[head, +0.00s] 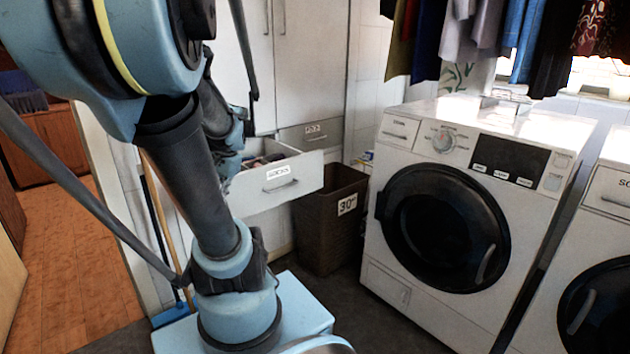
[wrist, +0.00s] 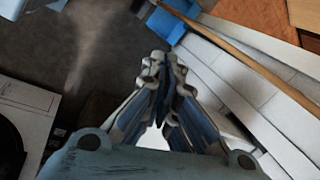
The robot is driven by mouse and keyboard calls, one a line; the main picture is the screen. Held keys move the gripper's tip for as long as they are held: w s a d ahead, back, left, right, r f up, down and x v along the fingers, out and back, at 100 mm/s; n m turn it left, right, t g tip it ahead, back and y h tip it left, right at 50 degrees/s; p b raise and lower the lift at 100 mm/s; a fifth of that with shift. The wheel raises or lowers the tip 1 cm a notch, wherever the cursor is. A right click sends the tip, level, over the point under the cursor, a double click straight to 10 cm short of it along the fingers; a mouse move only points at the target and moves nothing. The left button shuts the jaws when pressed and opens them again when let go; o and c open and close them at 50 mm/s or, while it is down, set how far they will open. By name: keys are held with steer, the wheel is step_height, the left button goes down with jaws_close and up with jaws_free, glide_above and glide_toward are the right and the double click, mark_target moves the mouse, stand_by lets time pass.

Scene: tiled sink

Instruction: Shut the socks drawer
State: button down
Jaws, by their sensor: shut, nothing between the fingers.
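The socks drawer (head: 305,178) is pulled open from the white cabinet, left of centre in the head view. Its white front carries a label reading SOCKS and a bar handle (head: 281,187). Some dark contents show inside it, and my arm covers its left part. My gripper (wrist: 166,68) shows in the wrist view with its fingers together and nothing between them. It points towards the dark floor beside white panels (wrist: 245,85). I cannot tell if these are part of the drawer. In the head view my arm hides the fingers.
A brown basket (head: 328,235) marked 30 stands right of the drawer, below its level. A washing machine (head: 440,220) stands further right, with another machine (head: 605,250) beside it. A broom stick (head: 160,215) leans at left and crosses the wrist view (wrist: 235,55). Clothes (head: 500,35) hang above.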

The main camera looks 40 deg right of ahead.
steer(key=w+d+r+m+t, duration=0.1)
steer(key=w+d+m, duration=0.2)
steer(key=d+m, duration=0.5)
steer(key=w+d+m+t, duration=0.2)
steer(key=w+d+m, duration=0.15)
steer(key=d, duration=0.85)
steer(key=s+d+f+m+t, duration=0.1)
steer(key=s+d+m, duration=0.25)
steer(key=d, duration=0.45)
steer(key=s+d+f+m+t+h, duration=0.1)
steer(key=s+d+m, duration=0.1)
steer(key=d+m, duration=0.35)
steer(key=s+d+f+m+t, duration=0.1)
steer(key=s+d+f+m, duration=0.15)
steer(key=d, duration=0.75)
glide_toward(310, 183)
step_height(310, 183, down, 3)
steer(key=s, duration=0.1)
steer(key=shift+w+a+f, duration=0.1)
steer(key=shift+w, duration=0.95)
steer(key=shift+w+a+f, duration=0.1)
steer(key=shift+w, duration=0.95)
steer(key=shift+r, duration=0.1)
